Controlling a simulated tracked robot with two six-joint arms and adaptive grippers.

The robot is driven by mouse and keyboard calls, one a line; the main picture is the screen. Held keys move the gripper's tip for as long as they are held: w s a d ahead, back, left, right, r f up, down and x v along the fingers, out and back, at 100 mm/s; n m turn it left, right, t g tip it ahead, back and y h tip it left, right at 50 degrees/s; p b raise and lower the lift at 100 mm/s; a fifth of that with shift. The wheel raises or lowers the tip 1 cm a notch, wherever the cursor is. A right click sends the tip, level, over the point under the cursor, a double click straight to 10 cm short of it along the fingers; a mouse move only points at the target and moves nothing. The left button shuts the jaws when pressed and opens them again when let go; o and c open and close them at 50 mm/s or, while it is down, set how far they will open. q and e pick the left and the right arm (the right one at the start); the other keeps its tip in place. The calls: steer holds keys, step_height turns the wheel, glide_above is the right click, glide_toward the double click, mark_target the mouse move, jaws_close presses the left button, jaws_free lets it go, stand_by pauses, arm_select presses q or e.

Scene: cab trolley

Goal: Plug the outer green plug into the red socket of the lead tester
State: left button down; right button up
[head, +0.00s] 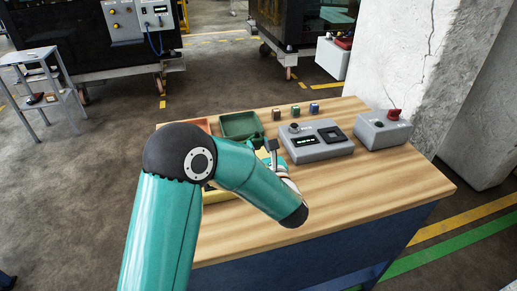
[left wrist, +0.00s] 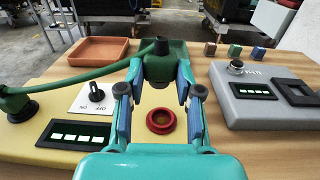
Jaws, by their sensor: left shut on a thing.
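The lead tester is a yellow box (left wrist: 65,162) at the left of the table, with a switch, a lit display and a red ring-shaped socket (left wrist: 160,121). In the head view my arm hides most of it; a yellow edge (head: 216,196) shows. My left gripper (left wrist: 160,75) is shut on a dark green plug (left wrist: 158,66), which looks upright. The plug appears beyond the red socket in the picture and apart from it; its exact height is unclear. A green cable (left wrist: 85,78) runs from the plug to a dark green fitting (left wrist: 20,107) at the tester's left. My right gripper is out of view.
An orange tray (left wrist: 98,50) and a green tray (head: 240,124) stand behind the tester. A grey instrument box (head: 318,141) is to the right, with small coloured blocks behind it. A grey box with a red button (head: 383,129) stands farther right. The table's front right is clear.

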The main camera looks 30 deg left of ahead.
arm_select(q)
steer(key=shift+w+d+f+t, duration=0.15)
steer(key=shift+w+d+t, duration=0.1)
steer(key=shift+t, duration=0.05)
steer(key=shift+f, duration=0.15)
steer(key=shift+f+b, duration=1.65)
steer(key=shift+f, duration=1.1)
steer(key=shift+s+b, duration=0.15)
steer(key=shift+b, duration=0.75)
stand_by(0.4)
steer(key=shift+f+b, duration=0.55)
steer(key=shift+b, duration=0.05)
steer(key=c, duration=0.7)
jaws_free()
